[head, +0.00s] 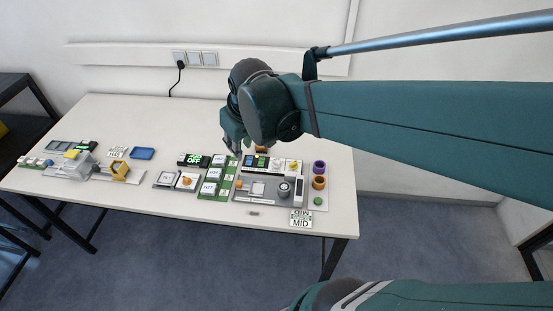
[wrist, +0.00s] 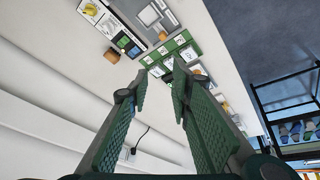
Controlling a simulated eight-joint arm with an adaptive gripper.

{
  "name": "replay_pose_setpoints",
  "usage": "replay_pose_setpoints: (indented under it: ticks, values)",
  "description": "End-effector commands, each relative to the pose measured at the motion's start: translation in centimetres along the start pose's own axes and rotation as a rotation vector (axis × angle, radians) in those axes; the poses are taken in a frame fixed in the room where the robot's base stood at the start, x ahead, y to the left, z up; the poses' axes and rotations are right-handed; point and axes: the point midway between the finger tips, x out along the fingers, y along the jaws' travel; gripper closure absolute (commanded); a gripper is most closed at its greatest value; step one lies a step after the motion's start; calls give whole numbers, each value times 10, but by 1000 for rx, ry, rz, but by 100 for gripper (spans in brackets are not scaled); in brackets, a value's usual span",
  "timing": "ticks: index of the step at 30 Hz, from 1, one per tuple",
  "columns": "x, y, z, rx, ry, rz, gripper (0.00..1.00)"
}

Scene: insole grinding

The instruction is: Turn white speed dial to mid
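A small white block (head: 278,163) stands on the back panel at the right of the table, beside a yellow knob (head: 293,165); I cannot tell whether this block is the white speed dial. A grey-black round knob (head: 284,187) sits on the grey panel in front. A card reading MID (head: 300,222) lies at the table's front edge. My gripper (head: 236,149) hangs above the back of the green board, left of these panels. In the wrist view my gripper (wrist: 160,88) is open, with nothing between its fingers. The yellow knob (wrist: 90,9) shows there at top left.
A green board with white buttons (head: 216,180) and an OFF display (head: 193,160) stand left of the panel. Purple and orange rings (head: 319,174) stand at right. A blue tray (head: 142,153) and yellow blocks lie further left. The table's front strip is mostly bare.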

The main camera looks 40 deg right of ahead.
Motion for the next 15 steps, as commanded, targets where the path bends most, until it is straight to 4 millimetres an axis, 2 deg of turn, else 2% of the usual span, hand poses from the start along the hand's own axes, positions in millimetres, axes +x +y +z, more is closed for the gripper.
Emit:
replay_pose_setpoints:
  ticks: [15]
  values:
    - [56, 55, -19, -54, -122, -10, 78]
